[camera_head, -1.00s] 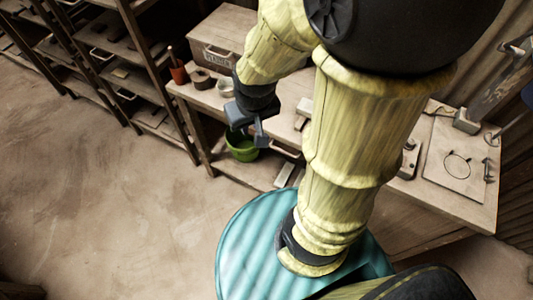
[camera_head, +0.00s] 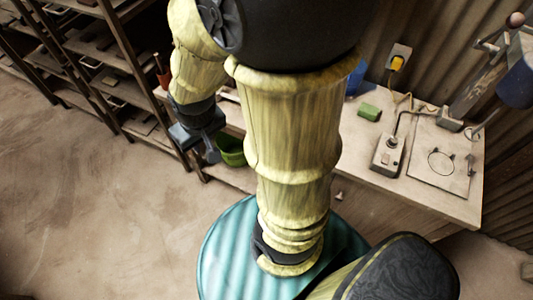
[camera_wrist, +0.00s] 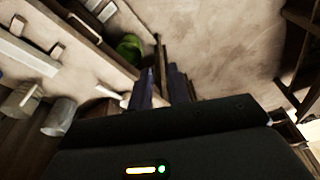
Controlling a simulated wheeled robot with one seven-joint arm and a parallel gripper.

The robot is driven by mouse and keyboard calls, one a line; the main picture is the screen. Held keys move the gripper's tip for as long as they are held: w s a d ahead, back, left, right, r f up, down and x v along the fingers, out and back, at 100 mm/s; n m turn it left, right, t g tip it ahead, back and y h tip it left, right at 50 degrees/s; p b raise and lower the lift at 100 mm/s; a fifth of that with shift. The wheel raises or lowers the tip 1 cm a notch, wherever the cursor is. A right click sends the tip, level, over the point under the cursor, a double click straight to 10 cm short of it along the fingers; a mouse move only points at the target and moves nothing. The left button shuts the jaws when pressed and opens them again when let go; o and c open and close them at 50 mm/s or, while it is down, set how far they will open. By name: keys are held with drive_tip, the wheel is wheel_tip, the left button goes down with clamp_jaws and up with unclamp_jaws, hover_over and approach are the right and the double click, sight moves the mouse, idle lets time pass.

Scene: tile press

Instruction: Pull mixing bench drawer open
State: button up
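The wooden mixing bench (camera_head: 400,195) runs along the wall, and my arm covers the middle of its front in the head view. In the wrist view the bench's front edge (camera_wrist: 110,60) is at upper left, with what look like handle parts there; I cannot tell how far the drawer stands out. My gripper (camera_head: 198,152) hangs in front of the bench's left end, beside the green bucket (camera_head: 231,150).
A green block (camera_head: 369,112), a grey device (camera_head: 388,155) and a square plate with a ring (camera_head: 441,160) are on the bench top. A shelf rack (camera_head: 110,75) stands at left. The floor (camera_head: 90,200) in front is clear.

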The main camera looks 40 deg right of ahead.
drive_tip(key=w+d+f+m+g+h+b, duration=0.1)
drive_tip(key=d+f+g+h+b, duration=0.15)
drive_tip(key=f+b, duration=0.4)
drive_tip(key=d+f+m+g+h+b, duration=0.1)
drive_tip(key=f+g+b, duration=0.25)
drive_tip(key=f, duration=0.65)
drive_tip(key=w+d+f+m+g+h+b, duration=0.1)
drive_tip(key=d+f+g+h+b, duration=0.1)
drive_tip(key=f+b, duration=0.5)
drive_tip(key=w+d+f+m+g+h+b, duration=0.1)
drive_tip(key=w+f+m+g+h+b, duration=0.1)
drive_tip(key=w+f+h+b, duration=0.5)
wheel_tip(320, 180, down, 4)
drive_tip(key=m+h+b, duration=0.1)
drive_tip(key=h+b, duration=0.2)
drive_tip(key=h, duration=0.2)
drive_tip(key=shift+d+b, duration=0.25)
drive_tip(key=shift+b, duration=0.15)
drive_tip(key=shift+s+d+f, duration=0.1)
drive_tip(key=x, duration=1.1)
drive_tip(key=b+x, duration=0.1)
drive_tip(key=x, duration=0.5)
drive_tip(key=shift+s+r, duration=0.1)
drive_tip(key=shift+r, duration=0.25)
